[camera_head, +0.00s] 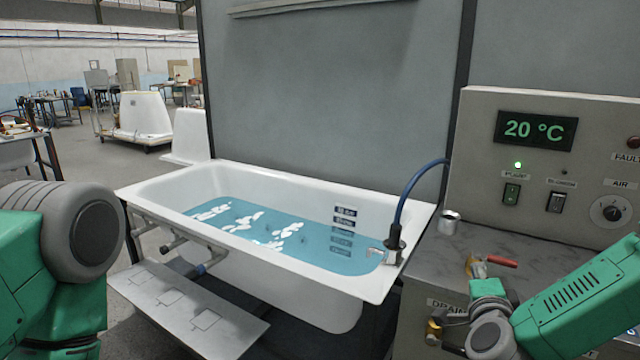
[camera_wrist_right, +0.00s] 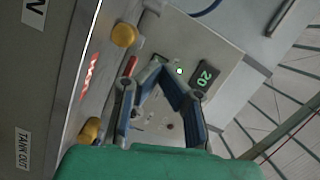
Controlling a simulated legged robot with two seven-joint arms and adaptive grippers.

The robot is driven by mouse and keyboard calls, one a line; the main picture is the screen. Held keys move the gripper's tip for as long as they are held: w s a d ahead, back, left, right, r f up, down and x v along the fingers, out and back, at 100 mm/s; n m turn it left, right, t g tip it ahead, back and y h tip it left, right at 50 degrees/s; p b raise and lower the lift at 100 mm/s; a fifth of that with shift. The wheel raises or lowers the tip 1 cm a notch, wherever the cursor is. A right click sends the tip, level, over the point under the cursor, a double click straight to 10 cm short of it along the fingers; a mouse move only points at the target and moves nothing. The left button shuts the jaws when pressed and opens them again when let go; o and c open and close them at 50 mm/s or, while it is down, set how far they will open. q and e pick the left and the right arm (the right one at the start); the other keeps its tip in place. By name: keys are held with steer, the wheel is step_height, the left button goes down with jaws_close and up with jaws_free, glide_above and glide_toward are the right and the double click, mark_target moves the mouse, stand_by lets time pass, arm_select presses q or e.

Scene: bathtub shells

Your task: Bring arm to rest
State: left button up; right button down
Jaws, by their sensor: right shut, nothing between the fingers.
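My right arm comes in from the right in the head view, over the front of the control cabinet. My right gripper shows best in the right wrist view (camera_wrist_right: 160,66), where its two dark blue-grey fingers lean together at the tips with nothing between them. They point toward the control panel. In the head view the gripper's fingers are hard to make out beside the red-handled valve (camera_head: 502,262); I cannot tell whether they touch it. My left arm shows at the left edge of the head view, but its gripper is out of view.
A white bathtub (camera_head: 330,305) holds blue water with pale floating patches. A blue hose (camera_head: 408,190) runs to its right corner. The control panel (camera_head: 470,130) reads 20 °C on its display (camera_head: 535,130). A grey plate (camera_head: 185,310) lies before the tub.

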steer(key=s+a+f+n+g+y, duration=0.35)
steer(key=s+f+n, duration=0.25)
steer(key=s+f, duration=0.4)
steer(key=s+a+f+n+g+y, duration=0.35)
steer(key=s+f+n+g, duration=0.2)
steer(key=s+f, duration=0.45)
steer(key=s+d+f+n+g, duration=0.1)
steer(key=s+f+n+g, duration=0.1)
steer(key=s, duration=0.4)
steer(key=s+d+f+n+g+h, duration=0.1)
steer(key=s+d+f+n+g, duration=0.1)
steer(key=s, duration=0.5)
steer(key=s+d+f+n+g, duration=0.1)
steer(key=s+f+n+g, duration=0.1)
steer(key=s, duration=0.5)
steer(key=shift+d+f+n+g+h, duration=0.3)
steer(key=shift+d+f+n+g, duration=0.15)
steer(key=shift+n, duration=0.3)
steer(key=shift+a, duration=0.1)
steer(key=shift+w+a, duration=0.2)
steer(key=shift+a, duration=0.05)
